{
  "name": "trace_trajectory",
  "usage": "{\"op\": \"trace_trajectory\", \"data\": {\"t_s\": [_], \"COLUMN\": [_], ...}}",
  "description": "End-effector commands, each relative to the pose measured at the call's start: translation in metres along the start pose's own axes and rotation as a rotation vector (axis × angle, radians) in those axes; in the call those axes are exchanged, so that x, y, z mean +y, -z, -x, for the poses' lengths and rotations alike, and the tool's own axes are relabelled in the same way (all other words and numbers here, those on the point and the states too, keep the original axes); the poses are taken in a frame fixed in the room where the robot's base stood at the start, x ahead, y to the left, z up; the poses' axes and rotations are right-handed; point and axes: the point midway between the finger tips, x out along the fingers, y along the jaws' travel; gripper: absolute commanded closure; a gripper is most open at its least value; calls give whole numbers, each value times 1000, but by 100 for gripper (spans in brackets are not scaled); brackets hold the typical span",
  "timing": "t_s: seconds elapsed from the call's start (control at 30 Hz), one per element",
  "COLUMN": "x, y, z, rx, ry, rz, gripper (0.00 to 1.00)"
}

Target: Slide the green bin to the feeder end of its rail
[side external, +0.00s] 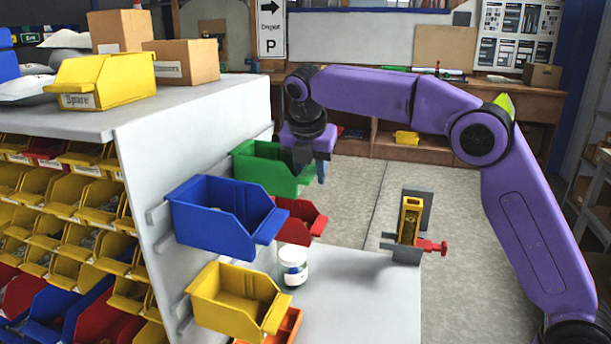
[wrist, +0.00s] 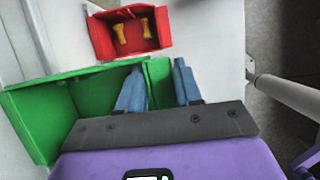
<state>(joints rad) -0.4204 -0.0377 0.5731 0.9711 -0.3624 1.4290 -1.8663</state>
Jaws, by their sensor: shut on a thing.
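The green bin (side external: 262,168) hangs at the far end of the upper row on the side of a grey panel. In the wrist view the green bin (wrist: 108,92) lies at the left and middle. My gripper (side external: 321,172) is at its right front end. In the wrist view my gripper (wrist: 158,70) has a blue finger on each side of a green wall of the bin and is shut on it. The bin's rail is mostly hidden, and I cannot tell which end is the feeder end.
A blue bin (side external: 215,222) hangs nearer on the panel (side external: 137,165). A red bin (side external: 305,218) with yellow pieces hangs below the green one. A yellow bin (side external: 232,302) hangs lower. A white jar (side external: 293,268) and a red-handled fixture (side external: 410,228) stand on the grey bench.

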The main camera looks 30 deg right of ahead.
Motion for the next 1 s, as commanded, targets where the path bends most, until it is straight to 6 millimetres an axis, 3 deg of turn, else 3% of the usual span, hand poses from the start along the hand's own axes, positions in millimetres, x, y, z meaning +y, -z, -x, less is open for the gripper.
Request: {"op": "trace_trajectory", "data": {"t_s": [0.5, 1.0], "x": [-6, -7], "y": [-52, -67], "z": [-23, -28], "rx": [3, 3], "ry": [17, 18], "rz": [-8, -9], "gripper": [99, 99]}}
